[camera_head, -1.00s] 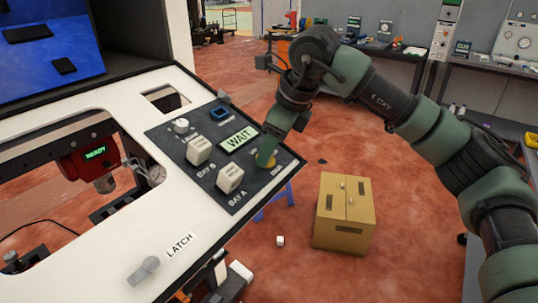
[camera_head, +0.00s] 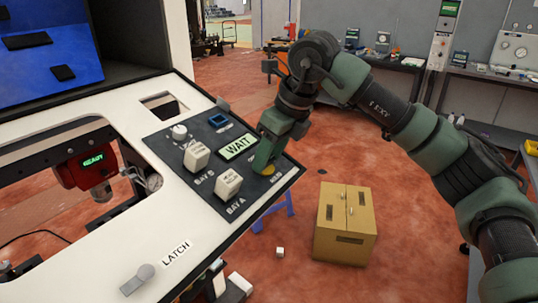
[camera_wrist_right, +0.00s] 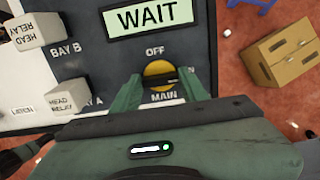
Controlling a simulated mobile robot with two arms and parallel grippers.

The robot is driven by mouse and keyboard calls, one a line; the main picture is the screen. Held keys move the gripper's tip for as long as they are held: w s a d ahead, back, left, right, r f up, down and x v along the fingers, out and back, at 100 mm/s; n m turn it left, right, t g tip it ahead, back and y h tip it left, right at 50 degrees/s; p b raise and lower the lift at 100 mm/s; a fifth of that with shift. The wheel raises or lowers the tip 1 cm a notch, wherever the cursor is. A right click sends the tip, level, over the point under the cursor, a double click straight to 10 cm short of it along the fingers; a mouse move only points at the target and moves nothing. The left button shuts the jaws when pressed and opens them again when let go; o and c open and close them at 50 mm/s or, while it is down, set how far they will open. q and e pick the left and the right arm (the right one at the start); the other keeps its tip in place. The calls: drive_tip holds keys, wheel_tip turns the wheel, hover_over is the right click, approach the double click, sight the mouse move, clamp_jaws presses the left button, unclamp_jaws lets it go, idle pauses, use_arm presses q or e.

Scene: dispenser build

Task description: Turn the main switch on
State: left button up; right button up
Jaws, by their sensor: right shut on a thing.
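The main switch (camera_wrist_right: 160,73) is a round yellow knob with a dark bar, on the dark control panel (camera_wrist_right: 85,58). In the right wrist view, "OFF" is printed above it and "MAIN" below it. My right gripper (camera_wrist_right: 162,92) has one green finger on each side of the knob and is shut on it. In the head view, the right gripper (camera_head: 264,164) comes down onto the panel's right corner and covers most of the switch (camera_head: 269,170). The panel's display (camera_head: 238,146) reads "WAIT". My left gripper is not in view.
Two pale relay blocks, at bay B (camera_head: 197,156) and bay A (camera_head: 228,183), stand close left of the gripper. A cardboard box (camera_head: 345,222) stands on the floor beyond the panel.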

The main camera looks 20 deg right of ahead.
drive_tip(key=o, duration=1.4)
drive_tip(key=shift+s+f, duration=0.15)
drive_tip(key=shift+f, duration=0.15)
drive_tip(key=shift+r, duration=0.1)
drive_tip(key=shift+r, duration=0.1)
drive_tip(key=shift+d+r, duration=0.1)
drive_tip(key=shift+r, duration=0.1)
drive_tip(key=b+v, duration=0.1)
drive_tip(key=v, duration=0.6)
drive_tip(key=shift+r, duration=0.1)
drive_tip(key=shift+s, duration=0.1)
